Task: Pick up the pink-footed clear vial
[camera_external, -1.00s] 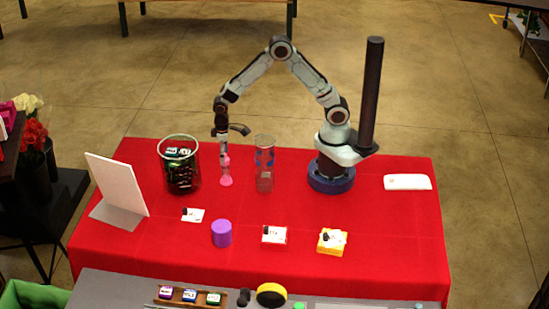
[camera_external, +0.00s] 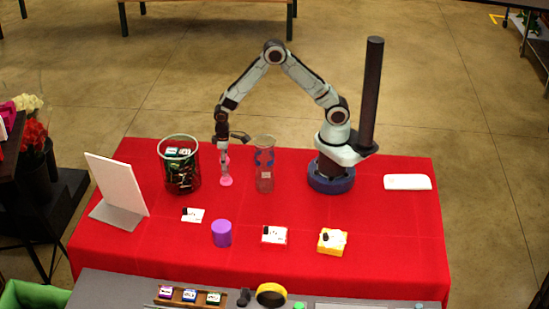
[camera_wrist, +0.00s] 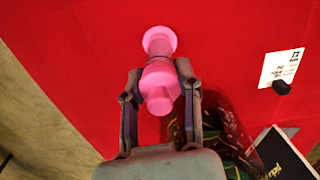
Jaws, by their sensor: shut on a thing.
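The pink-footed vial (camera_external: 226,181) stands upright near the back of the red table, between a dark mesh-like bin and a tall clear cylinder. Its round pink foot shows below my gripper (camera_external: 224,158). In the wrist view the vial (camera_wrist: 161,42) shows a pink disc foot and a wider pink top; a clear part is hard to make out. My gripper (camera_wrist: 160,88) comes from above, with one finger on each side of the vial, shut on it. I cannot tell whether the foot touches the table.
The dark bin (camera_external: 181,176) stands close on the left, the clear cylinder with blue marks (camera_external: 265,178) close on the right. A white panel (camera_external: 117,186) leans at far left.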

